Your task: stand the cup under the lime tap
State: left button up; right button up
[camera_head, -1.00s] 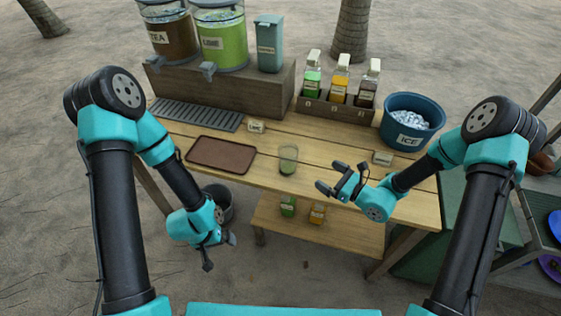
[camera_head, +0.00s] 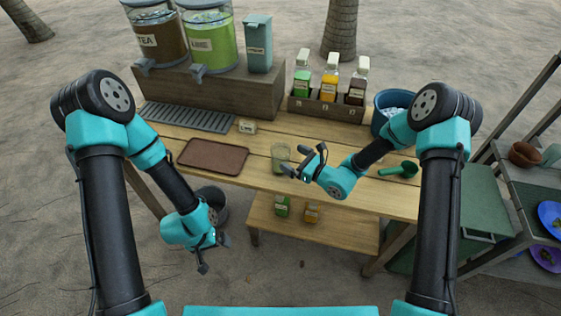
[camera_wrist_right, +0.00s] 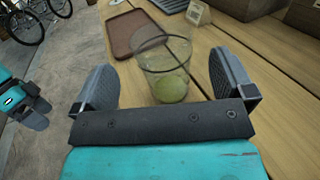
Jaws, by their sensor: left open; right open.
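The clear cup (camera_head: 280,155) stands upright on the wooden table, right of the brown tray; something green shows at its bottom. In the right wrist view the cup (camera_wrist_right: 165,65) is just ahead, between the lines of my open fingers. My right gripper (camera_head: 303,163) is open and empty, close beside the cup on its right; whether it touches cannot be told. The lime dispenser (camera_head: 208,40) stands on the wooden riser at the back, with its grey tap (camera_head: 198,72) above the slatted drip tray (camera_head: 188,117). My left gripper (camera_head: 210,257) is open and empty, low in front of the table.
The tea dispenser (camera_head: 155,38) is left of the lime one. The brown tray (camera_head: 213,156) lies left of the cup, and a small sign (camera_head: 247,126) stands behind. A bottle rack (camera_head: 326,108), ice bucket (camera_head: 380,120) and green scoop (camera_head: 400,170) are to the right.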

aim_at(273, 146)
jog(key=shift+w+a, duration=0.25)
jog(key=shift+a, duration=0.1)
jog(key=shift+x, duration=2.6)
jog(key=shift+r, duration=0.1)
jog(key=c, duration=1.2)
